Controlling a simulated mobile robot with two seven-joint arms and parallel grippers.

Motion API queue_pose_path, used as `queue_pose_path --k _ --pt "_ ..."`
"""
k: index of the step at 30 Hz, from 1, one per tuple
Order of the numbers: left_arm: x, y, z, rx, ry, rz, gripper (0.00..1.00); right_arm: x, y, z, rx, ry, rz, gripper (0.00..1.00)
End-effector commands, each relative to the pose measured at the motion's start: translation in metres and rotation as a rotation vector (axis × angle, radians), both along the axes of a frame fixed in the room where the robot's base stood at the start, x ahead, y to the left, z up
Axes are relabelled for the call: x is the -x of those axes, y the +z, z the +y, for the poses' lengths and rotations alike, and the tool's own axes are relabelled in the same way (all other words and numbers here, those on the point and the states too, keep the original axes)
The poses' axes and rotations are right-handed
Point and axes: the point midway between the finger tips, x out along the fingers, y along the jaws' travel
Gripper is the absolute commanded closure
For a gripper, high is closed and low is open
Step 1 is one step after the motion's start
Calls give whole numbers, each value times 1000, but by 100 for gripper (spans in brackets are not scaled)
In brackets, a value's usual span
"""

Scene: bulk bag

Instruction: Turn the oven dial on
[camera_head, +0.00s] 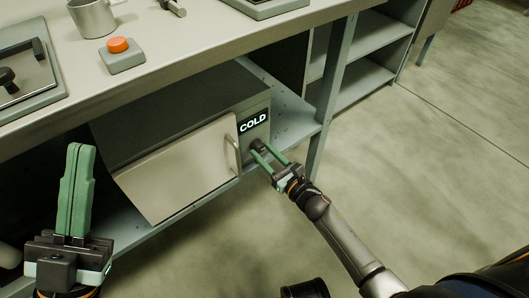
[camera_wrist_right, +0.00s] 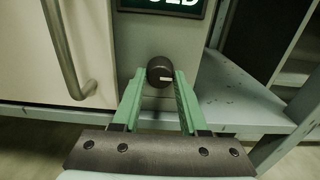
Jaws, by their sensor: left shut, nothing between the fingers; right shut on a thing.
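The oven (camera_head: 180,165) stands on the shelf under the workbench, with its door closed and a small display (camera_head: 253,122) reading "COLD". The black dial (camera_wrist_right: 160,70) is on the oven's front panel below the display, with a pale mark pointing right in the right wrist view. My right gripper (camera_head: 259,152) is at the dial, its green fingers on either side of it and shut on it; in the right wrist view the fingertips (camera_wrist_right: 160,76) flank the dial.
The door handle (camera_wrist_right: 68,50) is left of the dial. A shelf post (camera_head: 333,90) stands to the right of the oven. On the bench top are a metal mug (camera_head: 92,18) and an orange button (camera_head: 118,45) on a grey base. The floor at right is clear.

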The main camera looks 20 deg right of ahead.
Motion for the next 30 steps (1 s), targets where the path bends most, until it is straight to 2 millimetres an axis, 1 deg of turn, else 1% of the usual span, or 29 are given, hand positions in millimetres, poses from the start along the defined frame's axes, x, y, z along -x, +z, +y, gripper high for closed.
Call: queue_pose_path --k 8,14,20,30 --pt "0 0 0 -2 -1 0 100 0 0 0 -22 0 8 100" --pt "0 0 0 -6 -2 0 100 0 0 0 -106 0 39 100" --pt "0 1 0 -6 -4 0 100 0 0 0 -256 0 93 100" --pt "0 7 0 -1 -5 0 100 0 0 0 -559 0 204 100"
